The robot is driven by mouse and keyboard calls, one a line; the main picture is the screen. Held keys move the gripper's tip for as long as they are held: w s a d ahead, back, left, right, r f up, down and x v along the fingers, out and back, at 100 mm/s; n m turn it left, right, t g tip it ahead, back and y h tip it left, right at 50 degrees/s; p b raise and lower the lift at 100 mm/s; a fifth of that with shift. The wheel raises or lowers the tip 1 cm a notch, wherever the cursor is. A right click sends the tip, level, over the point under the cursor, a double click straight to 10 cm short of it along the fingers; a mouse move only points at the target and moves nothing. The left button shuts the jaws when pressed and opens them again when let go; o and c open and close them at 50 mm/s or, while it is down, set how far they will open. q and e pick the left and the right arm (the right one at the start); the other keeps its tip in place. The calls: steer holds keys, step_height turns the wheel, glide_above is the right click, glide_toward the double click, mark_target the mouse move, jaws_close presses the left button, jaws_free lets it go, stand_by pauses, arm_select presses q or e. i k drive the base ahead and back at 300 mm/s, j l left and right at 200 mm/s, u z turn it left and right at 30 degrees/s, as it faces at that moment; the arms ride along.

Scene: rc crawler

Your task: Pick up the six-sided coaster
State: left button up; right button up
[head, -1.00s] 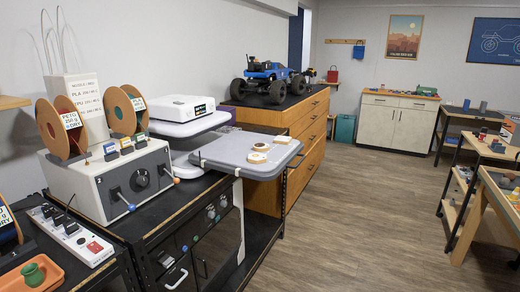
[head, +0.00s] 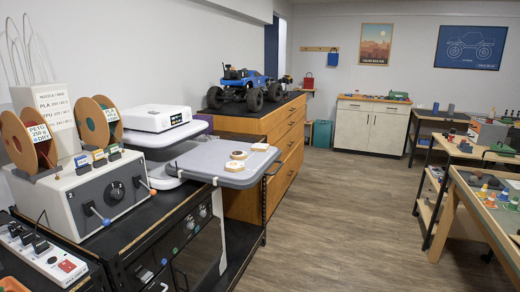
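Three small flat pieces lie apart on the grey tray-like top (head: 205,165) that juts out beside the black bench. One has a dark top and a pale rim (head: 238,155). A pale piece with a wood-coloured edge (head: 234,166) lies in front of it, and another pale piece (head: 260,147) lies behind to the right. They are too small for me to tell surely which is the six-sided coaster. Neither of my grippers is in the head view.
A grey control box with spools (head: 90,200) stands on the bench at left. A blue crawler truck (head: 245,85) sits on the wooden drawer cabinet (head: 290,140). Work tables (head: 455,200) stand at right. The wood floor (head: 335,225) between is clear.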

mark_target(235, 167)
steer(key=i+l+u, duration=0.15)
steer(key=l, duration=0.2)
steer(key=i+l+u, duration=0.15)
steer(key=l, duration=0.25)
steer(key=i+l+u, duration=0.15)
steer(key=l, duration=0.2)
steer(key=l+u, duration=0.15)
steer(key=l, duration=0.25)
steer(key=i+l+u, duration=0.15)
steer(key=l, duration=0.25)
